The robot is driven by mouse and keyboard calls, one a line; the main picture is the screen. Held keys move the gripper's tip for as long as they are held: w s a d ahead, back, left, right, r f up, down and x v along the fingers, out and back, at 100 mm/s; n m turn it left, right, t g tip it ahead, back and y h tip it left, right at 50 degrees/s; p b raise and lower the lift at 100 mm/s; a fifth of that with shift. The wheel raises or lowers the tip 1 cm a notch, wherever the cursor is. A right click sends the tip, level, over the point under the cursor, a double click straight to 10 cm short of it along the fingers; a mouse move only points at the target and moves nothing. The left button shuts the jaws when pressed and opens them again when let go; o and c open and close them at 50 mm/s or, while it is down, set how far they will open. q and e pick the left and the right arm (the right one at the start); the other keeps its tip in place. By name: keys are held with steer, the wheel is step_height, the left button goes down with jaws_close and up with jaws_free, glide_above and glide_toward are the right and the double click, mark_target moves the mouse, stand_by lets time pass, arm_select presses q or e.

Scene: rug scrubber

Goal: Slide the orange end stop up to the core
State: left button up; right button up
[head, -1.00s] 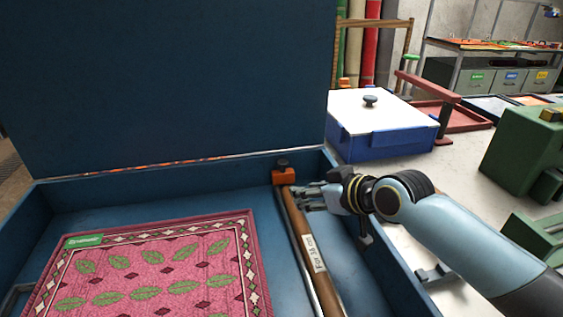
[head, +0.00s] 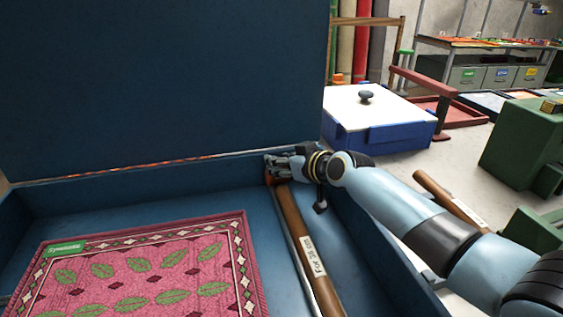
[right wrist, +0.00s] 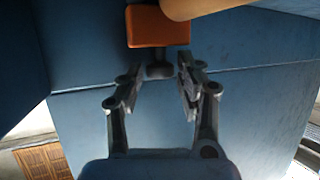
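The orange end stop (head: 269,179) is at the far end of the blue case, mostly hidden by my right gripper in the head view. In the right wrist view, the orange end stop (right wrist: 157,27) has a dark knob (right wrist: 159,71) on its near side. My right gripper (right wrist: 161,62) is open, with its fingertips either side of the knob and gaps visible. The wooden core (head: 300,235), with a white label, lies lengthwise in the case. Its end (right wrist: 235,7) overlaps the stop's corner in the wrist view; I cannot tell whether they touch. My left gripper is not in view.
The raised lid (head: 160,80) stands behind the case. A pink patterned rug (head: 150,275) lies left of the core. The case's right wall (head: 385,255) is beneath my right arm. A second wooden rod (head: 432,187) and a blue-white box (head: 365,115) are outside.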

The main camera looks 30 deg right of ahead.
steer(key=c, duration=0.7)
jaws_close()
steer(key=shift+s, duration=0.1)
steer(key=s, duration=0.1)
steer(key=s+p, duration=0.1)
steer(key=s, duration=0.1)
steer(key=shift+a, duration=0.4)
steer(key=shift+s, duration=0.15)
steer(key=o, duration=0.7)
jaws_free()
